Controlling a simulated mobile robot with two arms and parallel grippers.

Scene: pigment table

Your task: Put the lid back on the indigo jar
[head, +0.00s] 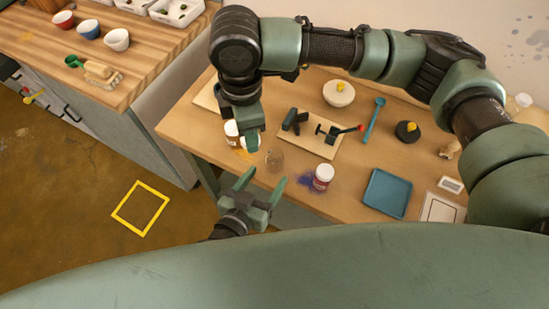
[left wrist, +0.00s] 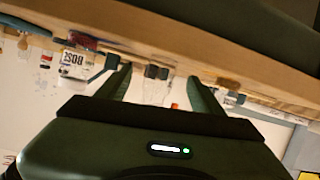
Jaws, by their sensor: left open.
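My left gripper (head: 262,182) is open and empty at the table's front edge. A clear glass jar (head: 274,160) stands just beyond its fingertips; it shows faintly between the fingers in the left wrist view (left wrist: 155,90). A red jar with a white top (head: 322,175) stands to the right, beside a patch of blue-purple powder (head: 304,182). I cannot tell which jar is the indigo one, nor make out a loose lid. My right gripper (head: 250,140) hangs beside a jar with a white top and orange-brown body (head: 232,131), partly covering it; its jaws are unclear.
Behind the jars lies a board (head: 322,143) with dark tools. A blue tray (head: 387,193), a blue spoon (head: 374,120), a white bowl (head: 338,98) and a black round item (head: 407,132) stand right of them. My right arm crosses above the table.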

